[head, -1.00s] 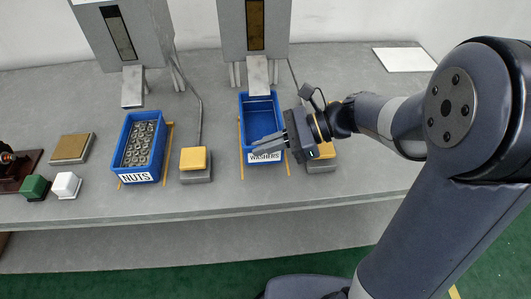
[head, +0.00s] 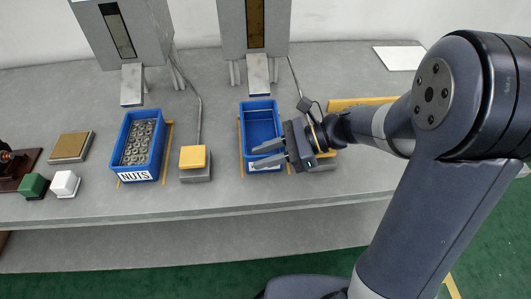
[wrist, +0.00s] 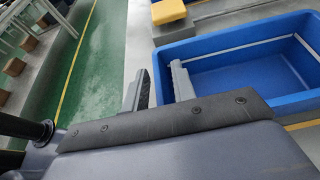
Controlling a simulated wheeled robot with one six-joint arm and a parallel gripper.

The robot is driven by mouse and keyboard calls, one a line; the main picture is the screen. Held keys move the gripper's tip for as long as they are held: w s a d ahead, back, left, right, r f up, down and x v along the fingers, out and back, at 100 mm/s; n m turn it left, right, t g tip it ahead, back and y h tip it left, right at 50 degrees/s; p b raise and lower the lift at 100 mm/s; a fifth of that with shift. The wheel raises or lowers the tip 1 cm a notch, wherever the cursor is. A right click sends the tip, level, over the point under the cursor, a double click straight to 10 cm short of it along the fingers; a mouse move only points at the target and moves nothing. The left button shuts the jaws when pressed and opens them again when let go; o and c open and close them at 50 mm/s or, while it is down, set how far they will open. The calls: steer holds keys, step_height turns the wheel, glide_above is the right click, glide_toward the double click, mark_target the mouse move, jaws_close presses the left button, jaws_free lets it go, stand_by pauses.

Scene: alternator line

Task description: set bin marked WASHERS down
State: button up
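The blue bin marked WASHERS (head: 261,105) stands upright on the grey table, between yellow lines below the right chute. It looks empty. In the wrist view, the bin (wrist: 235,45) is at the upper right. The two fingertips of my gripper (wrist: 158,83) are apart, with the bin's near rim between them and a gap visible. Whether either finger touches the wall, I cannot tell.
A blue bin marked NUTS (head: 136,176), full of metal nuts, stands to the left. A yellow-topped block (head: 193,157) sits between the bins; another is partly hidden behind my gripper. The chute (head: 258,75) hangs close behind the WASHERS bin. The table's front edge is near.

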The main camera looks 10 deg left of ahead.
steer(key=shift+r, duration=0.3)
steer(key=v, duration=1.2)
steer(key=shift+d+f, duration=0.1)
steer(key=shift+f, duration=0.05)
